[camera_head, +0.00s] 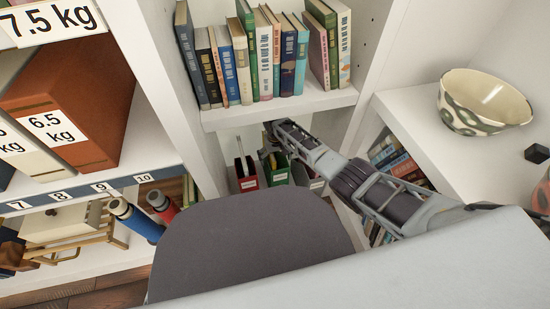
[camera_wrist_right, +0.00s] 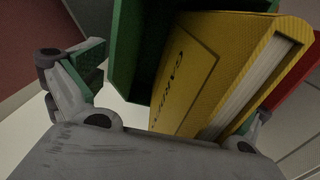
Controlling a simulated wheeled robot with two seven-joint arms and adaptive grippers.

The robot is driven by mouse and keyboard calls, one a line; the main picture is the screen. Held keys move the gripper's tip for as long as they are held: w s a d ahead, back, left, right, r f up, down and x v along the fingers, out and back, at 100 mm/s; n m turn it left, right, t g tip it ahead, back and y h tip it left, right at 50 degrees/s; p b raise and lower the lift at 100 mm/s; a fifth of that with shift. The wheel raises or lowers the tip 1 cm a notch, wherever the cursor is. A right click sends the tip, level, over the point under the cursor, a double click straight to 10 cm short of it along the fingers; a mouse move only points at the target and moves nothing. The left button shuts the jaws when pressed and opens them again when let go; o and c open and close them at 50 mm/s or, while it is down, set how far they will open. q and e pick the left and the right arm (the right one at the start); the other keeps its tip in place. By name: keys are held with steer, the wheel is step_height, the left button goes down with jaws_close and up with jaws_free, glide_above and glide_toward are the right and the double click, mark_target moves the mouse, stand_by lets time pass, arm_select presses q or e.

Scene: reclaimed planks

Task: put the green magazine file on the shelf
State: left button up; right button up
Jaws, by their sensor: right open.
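The green magazine file (camera_head: 277,172) stands in the lower compartment of the middle bookcase, between two other files. My right gripper (camera_head: 268,147) reaches in from the right, at the top of the green file, and covers part of it. In the right wrist view, the green file (camera_wrist_right: 140,40) shows close up with a yellow book (camera_wrist_right: 205,75) in it. My right gripper (camera_wrist_right: 172,95) is open, its fingers on either side of the book. Whether they touch the file is unclear. The shelf (camera_head: 285,108) above holds a row of books. My left gripper is out of view.
A red file (camera_head: 246,178) stands left of the green one and a pale file (camera_head: 306,178) right of it. A patterned bowl (camera_head: 484,103) and a black object (camera_head: 536,153) sit on the right shelf. Binders (camera_head: 72,95) fill the left shelf. A grey rounded panel (camera_head: 250,245) blocks the lower middle.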

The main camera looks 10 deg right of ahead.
step_height(320, 180, up, 8)
steer(key=shift+f, duration=0.25)
stand_by(0.5)
stand_by(0.6)
steer(key=s+a+f+n+t+y, duration=0.1)
steer(key=s+a+f+n, duration=0.15)
steer(key=s, duration=1.25)
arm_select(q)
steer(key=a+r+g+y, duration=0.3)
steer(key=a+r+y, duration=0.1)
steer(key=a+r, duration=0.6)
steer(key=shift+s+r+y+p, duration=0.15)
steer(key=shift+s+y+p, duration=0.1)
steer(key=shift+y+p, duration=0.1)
arm_select(e)
steer(key=s+d+r+t, duration=0.1)
steer(key=s+d+r, duration=0.4)
steer(key=s, duration=0.4)
steer(key=s+d+r+t, duration=0.1)
steer(key=s+d+r, duration=0.3)
steer(key=s+r, duration=0.2)
steer(key=s+m, duration=0.1)
steer(key=s, duration=0.1)
steer(key=shift+s+d+t+h, duration=0.3)
steer(key=shift+s+d+h, duration=0.05)
steer(key=shift+s+h, duration=0.05)
